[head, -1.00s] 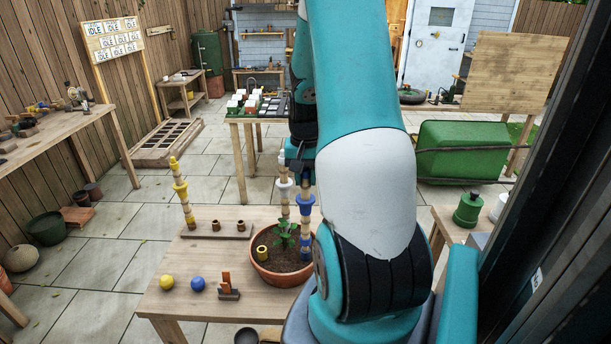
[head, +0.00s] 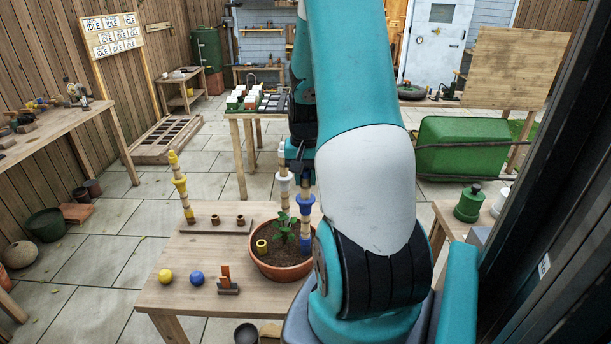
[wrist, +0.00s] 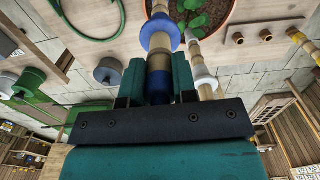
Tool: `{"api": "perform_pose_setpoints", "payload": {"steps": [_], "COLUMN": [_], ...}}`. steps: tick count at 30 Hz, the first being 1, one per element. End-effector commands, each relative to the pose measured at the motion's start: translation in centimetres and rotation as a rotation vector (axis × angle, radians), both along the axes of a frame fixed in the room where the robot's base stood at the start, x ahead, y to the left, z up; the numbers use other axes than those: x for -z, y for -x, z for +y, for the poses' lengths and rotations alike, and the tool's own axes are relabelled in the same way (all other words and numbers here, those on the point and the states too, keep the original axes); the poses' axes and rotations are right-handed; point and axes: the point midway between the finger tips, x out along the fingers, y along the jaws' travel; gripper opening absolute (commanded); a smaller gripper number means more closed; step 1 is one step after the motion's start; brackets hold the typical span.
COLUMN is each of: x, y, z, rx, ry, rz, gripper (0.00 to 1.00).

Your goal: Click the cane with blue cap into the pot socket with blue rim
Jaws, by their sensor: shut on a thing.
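My gripper (wrist: 158,88) is shut on the cane with blue cap (wrist: 161,35), around its upper part, in the wrist view. In the head view my gripper (head: 304,172) is partly hidden behind my arm. The blue-collared cane (head: 305,202) stands about upright over the right side of the terracotta pot (head: 283,272). Its lower end meets a blue part, the blue-rimmed socket (head: 305,243), in the soil; I cannot tell whether it is fully seated. A white-collared cane (head: 283,184) stands close to its left in the pot. A yellow-rimmed socket (head: 262,246) there is empty.
A yellow-collared cane (head: 180,183) stands in the wooden rack (head: 203,226) left of the pot. A leafy plant (head: 284,228) grows mid-pot. A yellow ball (head: 166,275), a blue ball (head: 197,278) and an orange-and-brown block (head: 227,280) lie on the table front.

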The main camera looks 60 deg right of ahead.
Motion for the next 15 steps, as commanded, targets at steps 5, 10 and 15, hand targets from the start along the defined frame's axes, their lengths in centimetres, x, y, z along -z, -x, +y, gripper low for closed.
{"api": "perform_pose_setpoints", "payload": {"steps": [5,10,15], "x": [0.49,0.52,0.53], "y": [0.00,0.00,0.01], "z": [0.00,0.00,0.01], "rx": [0.000,0.000,0.000], "ry": [0.000,0.000,0.000], "rz": [0.000,0.000,0.000], "gripper": [0.05,0.06,0.54]}}
